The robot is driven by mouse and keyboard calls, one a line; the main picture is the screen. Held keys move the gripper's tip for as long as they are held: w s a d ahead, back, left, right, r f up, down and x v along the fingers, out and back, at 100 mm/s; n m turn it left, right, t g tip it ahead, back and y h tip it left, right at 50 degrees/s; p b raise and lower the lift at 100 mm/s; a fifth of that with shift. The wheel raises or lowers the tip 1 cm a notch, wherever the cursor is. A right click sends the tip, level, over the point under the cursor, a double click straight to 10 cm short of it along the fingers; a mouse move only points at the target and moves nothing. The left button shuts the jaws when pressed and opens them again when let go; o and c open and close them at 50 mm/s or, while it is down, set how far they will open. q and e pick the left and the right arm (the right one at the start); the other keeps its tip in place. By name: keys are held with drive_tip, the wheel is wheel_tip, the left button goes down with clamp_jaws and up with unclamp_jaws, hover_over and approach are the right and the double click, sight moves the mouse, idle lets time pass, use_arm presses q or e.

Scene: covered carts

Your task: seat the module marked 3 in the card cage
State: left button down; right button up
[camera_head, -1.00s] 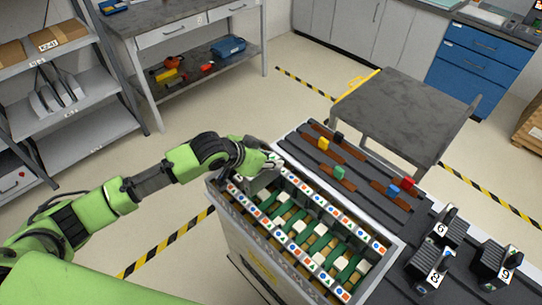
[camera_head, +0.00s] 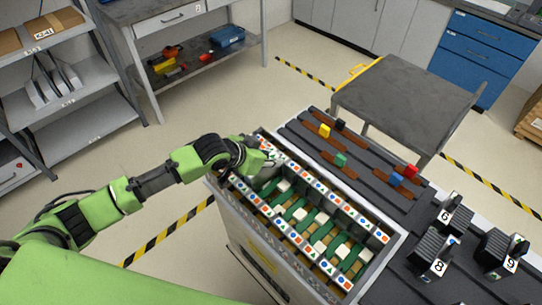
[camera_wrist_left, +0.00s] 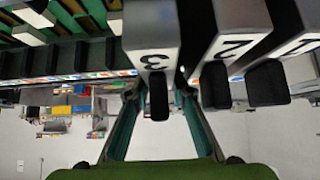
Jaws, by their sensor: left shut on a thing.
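The module marked 3 (camera_wrist_left: 150,42) is a grey block with a black handle, in the left wrist view. My left gripper (camera_head: 270,157) is shut on its handle at the far left end of the card cage (camera_head: 338,204). The fingers (camera_wrist_left: 160,92) stand on either side of the handle. In the head view the arm hides most of this module, and its lower part is down between the cage rails. I cannot tell how deep it sits. Modules marked 2 (camera_wrist_left: 238,42) and 1 (camera_wrist_left: 303,42) stand close beside it. My right gripper is not in view.
The cage's other slots show green strips and pale blocks between rails with coloured symbols. Black modules marked 6 (camera_head: 455,217), 8 (camera_head: 430,258) and 9 (camera_head: 500,250) stand on the dark top to the right. Small coloured blocks (camera_head: 340,160) lie behind the cage. A grey cart (camera_head: 405,100) stands beyond.

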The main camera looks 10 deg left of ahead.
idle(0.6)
use_arm(q)
drive_tip(key=c, duration=1.7)
unclamp_jaws()
drive_tip(key=shift+s+f, duration=0.1)
drive_tip(key=shift+f, duration=0.05)
drive_tip(key=v, duration=1.2)
drive_tip(key=shift+d, duration=0.1)
